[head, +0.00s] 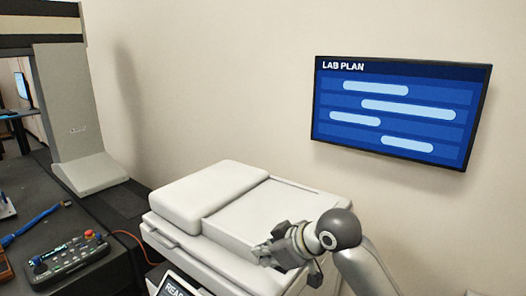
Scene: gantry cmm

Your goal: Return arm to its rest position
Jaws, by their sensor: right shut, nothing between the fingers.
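My right arm comes in from the lower right, with a grey rounded wrist joint and a white link. My right gripper (264,252) points left and is shut with nothing between its fingers. In the picture it overlaps the front right part of the white machine (258,212); I cannot tell whether it touches the machine. My left gripper is out of view.
A dark table (28,206) at the left holds a control box (68,257) with a red button and a blue cable tool (36,222). A grey gantry column (72,115) stands behind. A wall screen (400,112) hangs at the right.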

